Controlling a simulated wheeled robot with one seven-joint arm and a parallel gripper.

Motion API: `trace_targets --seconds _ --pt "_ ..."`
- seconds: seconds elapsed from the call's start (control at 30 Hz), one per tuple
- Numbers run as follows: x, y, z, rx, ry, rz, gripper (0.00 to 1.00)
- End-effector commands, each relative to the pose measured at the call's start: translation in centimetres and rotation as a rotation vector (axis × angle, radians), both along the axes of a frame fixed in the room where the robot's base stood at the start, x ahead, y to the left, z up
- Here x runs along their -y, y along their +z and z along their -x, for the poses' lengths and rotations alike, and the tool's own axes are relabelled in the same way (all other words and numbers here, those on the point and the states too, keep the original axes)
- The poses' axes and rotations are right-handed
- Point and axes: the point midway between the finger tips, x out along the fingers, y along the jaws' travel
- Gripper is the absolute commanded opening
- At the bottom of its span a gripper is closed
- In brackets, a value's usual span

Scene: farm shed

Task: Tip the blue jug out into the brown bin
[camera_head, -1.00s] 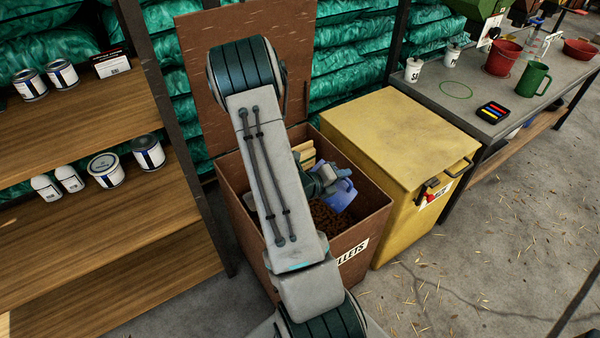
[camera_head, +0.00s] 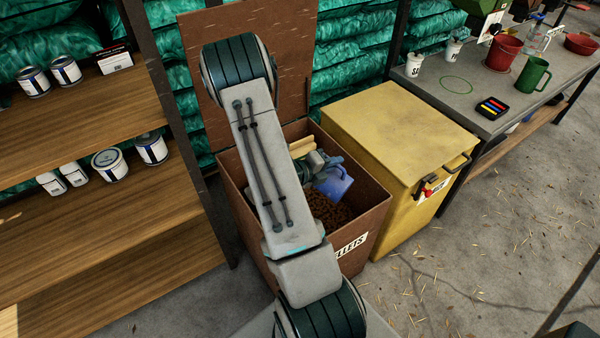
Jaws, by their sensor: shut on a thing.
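The brown bin (camera_head: 362,217) stands open in the middle, its lid (camera_head: 290,60) raised at the back and a white label on its front. The blue jug (camera_head: 334,183) is tilted inside the bin's opening, above brown pellets (camera_head: 326,208). My gripper (camera_head: 318,170) is at the jug's left side, shut on it; my arm and the jug hide most of the fingers. I cannot tell whether anything is flowing from the jug.
A yellow bin (camera_head: 400,130) with a closed lid stands close on the right. A wooden shelf with cans (camera_head: 110,163) is on the left. A grey table (camera_head: 430,88) at the right holds a red bucket (camera_head: 502,53) and a green mug (camera_head: 533,75). Straw-strewn floor is clear at the lower right.

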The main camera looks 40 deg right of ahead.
Motion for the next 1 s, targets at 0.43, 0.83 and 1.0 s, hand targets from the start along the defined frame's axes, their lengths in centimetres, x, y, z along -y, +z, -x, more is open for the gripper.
trace_targets --seconds 0.43,0.83,1.0 --pt "-0.3 0.8 -1.3 -0.059 0.001 0.017 0.00" --pt "-0.4 1.4 -2.1 -0.112 -0.001 0.030 0.00" --pt "-0.5 1.6 -2.4 -0.136 0.000 0.036 0.00"
